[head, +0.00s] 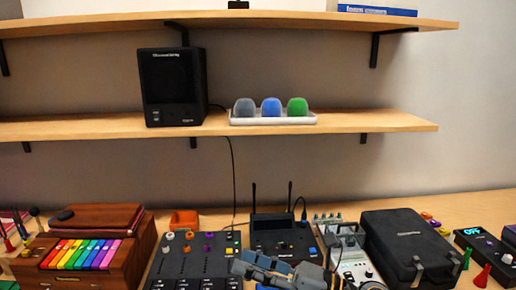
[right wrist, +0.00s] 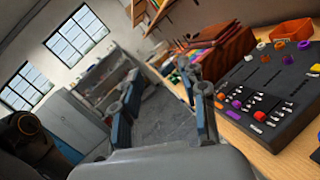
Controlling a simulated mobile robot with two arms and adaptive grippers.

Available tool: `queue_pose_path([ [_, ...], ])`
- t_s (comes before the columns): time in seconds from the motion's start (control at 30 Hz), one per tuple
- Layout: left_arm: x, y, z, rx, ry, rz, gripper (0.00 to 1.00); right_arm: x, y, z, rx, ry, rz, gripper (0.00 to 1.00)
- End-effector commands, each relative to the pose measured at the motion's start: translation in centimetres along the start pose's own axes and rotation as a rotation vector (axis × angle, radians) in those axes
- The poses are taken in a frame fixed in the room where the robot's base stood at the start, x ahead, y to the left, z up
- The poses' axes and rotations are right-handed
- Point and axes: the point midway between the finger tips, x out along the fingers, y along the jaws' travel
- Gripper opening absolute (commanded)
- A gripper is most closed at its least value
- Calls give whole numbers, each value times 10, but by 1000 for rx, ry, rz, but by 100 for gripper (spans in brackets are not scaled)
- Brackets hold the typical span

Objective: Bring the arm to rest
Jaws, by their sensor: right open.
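My right gripper (head: 262,268) shows at the bottom middle of the head view, low in front of the black wireless receiver (head: 282,238) and over the near part of the table. In the right wrist view the right gripper (right wrist: 160,98) has its two grey and blue fingers spread apart, with nothing between them. Behind the gap is grey floor. My left gripper is in neither view.
A black mixer (head: 195,262) with coloured knobs stands left of the gripper. A small grey mixer (head: 352,262) and black case (head: 410,245) stand right. A wooden box with coloured keys (head: 82,254) is farther left. Shelves (head: 380,121) hang above.

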Motion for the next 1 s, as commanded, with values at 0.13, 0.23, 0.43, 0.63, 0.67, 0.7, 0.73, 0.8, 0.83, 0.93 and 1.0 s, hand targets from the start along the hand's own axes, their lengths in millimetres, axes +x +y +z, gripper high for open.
queue_pose_path([
  [0.13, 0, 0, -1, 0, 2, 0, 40, -22, -18, 35, 449, -401, -143, 43],
  [0.23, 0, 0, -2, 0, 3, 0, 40, -58, -46, 38, 760, -650, -264, 43],
  [0.43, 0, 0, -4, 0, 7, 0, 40, -157, -96, -30, 1378, -1113, -571, 43],
  [0.63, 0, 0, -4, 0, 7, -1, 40, -243, -83, -148, 1871, -1490, -933, 43],
  [0.67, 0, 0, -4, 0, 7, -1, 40, -252, -76, -163, 1922, -1531, -982, 43],
  [0.7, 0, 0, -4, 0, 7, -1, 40, -262, -67, -181, 1983, -1580, -1044, 43],
  [0.73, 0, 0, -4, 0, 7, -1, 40, -269, -60, -193, 2021, -1614, -1088, 43],
  [0.8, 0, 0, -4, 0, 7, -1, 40, -282, -42, -218, 2103, -1683, -1185, 43],
  [0.83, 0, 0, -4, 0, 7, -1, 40, -287, -35, -227, 2130, -1708, -1224, 43],
  [0.93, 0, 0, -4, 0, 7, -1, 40, -301, -8, -254, -2202, 1778, 1345, 43],
  [1.0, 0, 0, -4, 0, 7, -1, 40, -309, 10, -270, -2115, 1716, 1344, 43],
])
